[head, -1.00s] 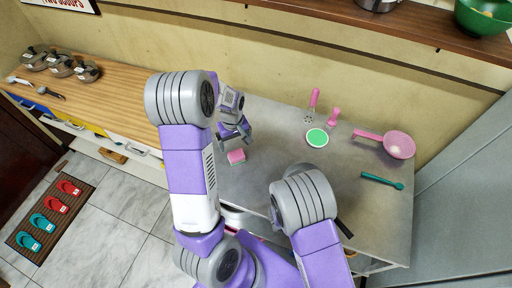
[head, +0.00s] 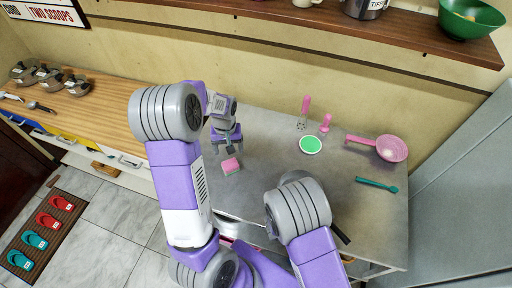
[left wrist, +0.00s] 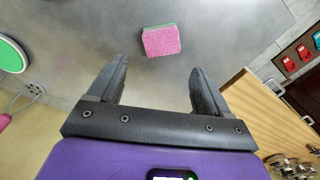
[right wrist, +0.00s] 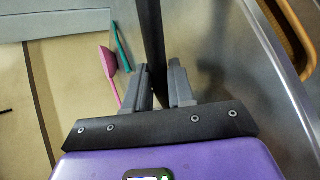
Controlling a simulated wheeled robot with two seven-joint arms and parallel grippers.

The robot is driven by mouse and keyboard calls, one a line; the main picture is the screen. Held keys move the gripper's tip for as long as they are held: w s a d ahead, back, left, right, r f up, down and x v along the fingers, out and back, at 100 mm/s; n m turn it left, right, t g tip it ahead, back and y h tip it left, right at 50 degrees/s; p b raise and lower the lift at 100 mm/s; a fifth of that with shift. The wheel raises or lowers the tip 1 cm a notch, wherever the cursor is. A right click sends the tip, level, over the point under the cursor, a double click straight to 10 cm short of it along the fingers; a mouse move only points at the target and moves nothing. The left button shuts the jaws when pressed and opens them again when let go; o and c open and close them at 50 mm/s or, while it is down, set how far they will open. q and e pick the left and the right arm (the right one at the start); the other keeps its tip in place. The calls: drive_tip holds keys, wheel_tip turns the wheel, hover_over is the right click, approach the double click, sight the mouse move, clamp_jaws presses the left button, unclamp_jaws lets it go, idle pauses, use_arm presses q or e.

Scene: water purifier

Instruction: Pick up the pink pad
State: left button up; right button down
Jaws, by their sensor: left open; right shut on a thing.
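The pink pad (head: 231,166), a small block with a green underside, lies on the grey counter near its left front edge. It also shows in the left wrist view (left wrist: 161,41), ahead of the fingertips. My left gripper (head: 228,150) is open and empty just behind and above the pad, not touching it; its spread fingers show in the left wrist view (left wrist: 158,68). My right gripper (right wrist: 162,78) is shut on a long dark bar-like thing (right wrist: 152,35). In the head view my right arm hides that gripper, and a dark end (head: 340,236) sticks out beside it.
On the grey counter (head: 265,150) are a green-topped disc (head: 310,145), pink-handled utensils (head: 305,106), a pink strainer (head: 391,148) and a teal utensil (head: 377,185). A wooden counter (head: 110,88) with lidded pots is at left. A shelf runs above.

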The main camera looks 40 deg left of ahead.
sight(230, 164)
use_arm(q)
drive_tip(key=f+m, duration=0.2)
drive_tip(key=m, duration=0.2)
drive_tip(key=f+m, duration=0.2)
drive_tip(key=m, duration=0.3)
drive_tip(key=f+m, duration=0.2)
drive_tip(key=m, duration=0.2)
drive_tip(key=shift+w+d+f+m, duration=0.15)
drive_tip(key=shift+w+m, duration=0.15)
drive_tip(key=shift+s+a+f, duration=0.1)
drive_tip(key=shift+f, duration=0.8)
drive_tip(key=shift+s+a+f, duration=0.15)
drive_tip(key=shift+f, duration=0.75)
drive_tip(key=shift+s+a+f, duration=0.1)
drive_tip(key=shift+f, duration=0.8)
drive_tip(key=shift+c, duration=0.4)
drive_tip(key=c, duration=1)
drive_tip(key=shift+c, duration=0.2)
drive_tip(key=shift+r, duration=0.15)
